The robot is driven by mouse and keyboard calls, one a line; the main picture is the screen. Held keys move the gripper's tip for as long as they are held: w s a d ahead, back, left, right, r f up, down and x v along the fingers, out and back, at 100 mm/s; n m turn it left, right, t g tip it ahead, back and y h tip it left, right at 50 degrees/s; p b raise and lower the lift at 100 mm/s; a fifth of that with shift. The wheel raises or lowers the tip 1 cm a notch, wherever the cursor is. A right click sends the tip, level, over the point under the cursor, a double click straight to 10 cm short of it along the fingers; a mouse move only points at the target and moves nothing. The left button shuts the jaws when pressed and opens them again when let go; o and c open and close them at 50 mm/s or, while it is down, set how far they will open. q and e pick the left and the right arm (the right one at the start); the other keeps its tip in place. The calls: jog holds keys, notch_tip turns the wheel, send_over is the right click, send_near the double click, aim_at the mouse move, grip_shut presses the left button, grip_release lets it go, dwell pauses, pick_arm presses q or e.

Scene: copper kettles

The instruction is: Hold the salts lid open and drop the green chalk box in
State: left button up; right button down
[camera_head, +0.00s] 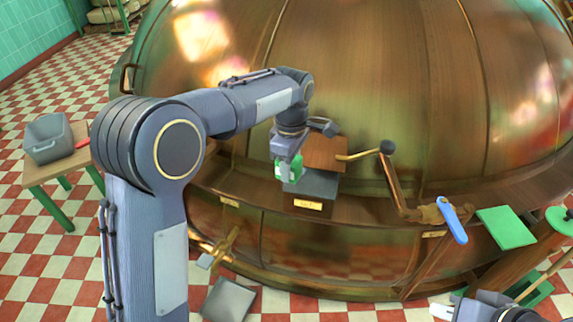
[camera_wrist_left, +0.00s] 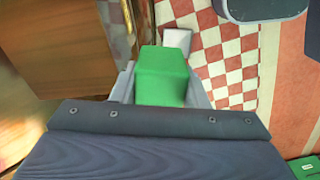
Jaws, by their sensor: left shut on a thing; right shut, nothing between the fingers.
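My left gripper (camera_head: 287,160) is shut on the green chalk box (camera_head: 279,171) and holds it at the upper left of the dark salts box (camera_head: 316,185). In the left wrist view the green chalk box (camera_wrist_left: 162,78) sits between the two fingers. The brown salts lid (camera_head: 324,153) appears raised behind the salts box; the arm partly hides this area. A brass rod ends at the lid's right side; I cannot tell whether it touches. My right gripper (camera_head: 478,306) is shut and empty at the bottom right, away from the lid, partly cut off by the frame.
A large copper kettle (camera_head: 400,70) fills the background. A brass crank with a black knob (camera_head: 387,147) and a blue handle (camera_head: 452,219) stand to the right. A green panel (camera_head: 505,228) lies farther right. A small table (camera_head: 45,170) with a grey bin (camera_head: 48,138) stands left.

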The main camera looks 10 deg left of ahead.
pick_arm(q)
jog(key=w+p, duration=0.9)
jog(key=shift+w+d+r+p, duration=0.15)
jog(key=shift+w+r+p, duration=0.15)
jog(key=shift+p, duration=0.1)
jog(key=shift+w+f+p, duration=0.3)
jog(key=shift+w+p, duration=0.25)
jog(key=shift+w, duration=0.05)
jog(key=s, duration=1.9)
jog(key=shift+a, duration=0.3)
